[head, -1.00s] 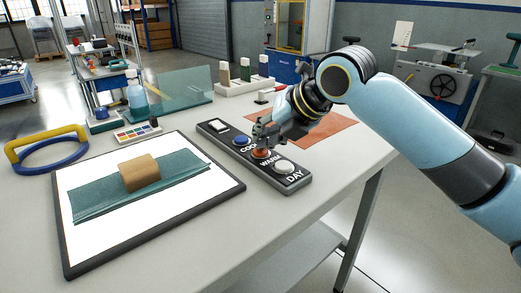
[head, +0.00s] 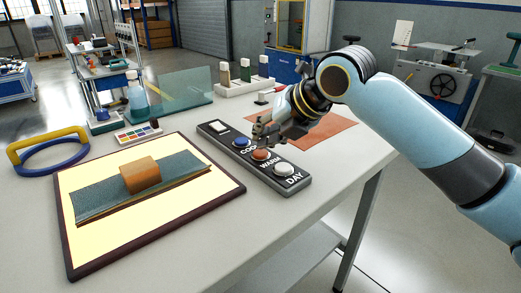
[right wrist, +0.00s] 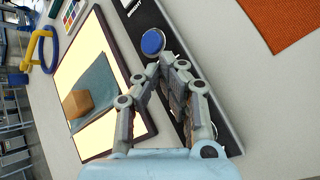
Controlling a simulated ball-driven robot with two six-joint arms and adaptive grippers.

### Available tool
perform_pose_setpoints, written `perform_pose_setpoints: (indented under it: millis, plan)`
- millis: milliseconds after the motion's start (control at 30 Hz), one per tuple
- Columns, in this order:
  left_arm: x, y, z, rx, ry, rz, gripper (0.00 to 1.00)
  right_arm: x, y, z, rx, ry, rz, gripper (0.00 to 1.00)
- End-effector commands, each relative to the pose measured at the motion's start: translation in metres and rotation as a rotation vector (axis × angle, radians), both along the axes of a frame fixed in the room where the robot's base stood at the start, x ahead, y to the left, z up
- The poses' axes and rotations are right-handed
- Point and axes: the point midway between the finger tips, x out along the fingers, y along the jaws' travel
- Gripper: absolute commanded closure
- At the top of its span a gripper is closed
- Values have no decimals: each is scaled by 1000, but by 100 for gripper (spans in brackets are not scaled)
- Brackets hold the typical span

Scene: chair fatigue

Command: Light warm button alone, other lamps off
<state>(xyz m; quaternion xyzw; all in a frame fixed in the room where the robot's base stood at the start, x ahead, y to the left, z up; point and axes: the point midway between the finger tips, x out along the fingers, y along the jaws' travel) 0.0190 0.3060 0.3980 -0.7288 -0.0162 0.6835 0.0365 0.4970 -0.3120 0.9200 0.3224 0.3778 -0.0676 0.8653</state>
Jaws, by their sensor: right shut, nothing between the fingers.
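The dark button panel (head: 218,135) lies on the table with a white switch (head: 218,126) at its far end. It carries a blue button (head: 241,141) by the word COOL, partly hidden, an orange-red button (head: 261,155) marked WARM, and a white button (head: 284,169) marked DAY. My right gripper (head: 262,136) is shut and empty, just above the panel near the warm button; contact cannot be told. In the right wrist view, the fingers hide the warm button, and the blue button (right wrist: 152,43) shows beyond them. The light board (head: 100,240) glows warm yellow. My left gripper is not in view.
A teal cloth (head: 100,198) and an orange-brown block (head: 140,175) lie on the board. A yellow-and-blue ring handle (head: 48,150), a paint palette (head: 138,132), a bottle (head: 137,95) and an orange mat (head: 330,130) are around. The table's front right is clear.

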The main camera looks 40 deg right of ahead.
Motion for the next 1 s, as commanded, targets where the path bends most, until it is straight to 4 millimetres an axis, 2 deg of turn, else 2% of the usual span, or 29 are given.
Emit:
perform_pose_setpoints:
  millis: [533, 1000]
  plan:
    - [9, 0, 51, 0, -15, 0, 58, 0, 0, 59, 0, -3, 0, 100]
    - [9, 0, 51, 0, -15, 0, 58, 0, 0, 59, 0, 0, 0, 100]
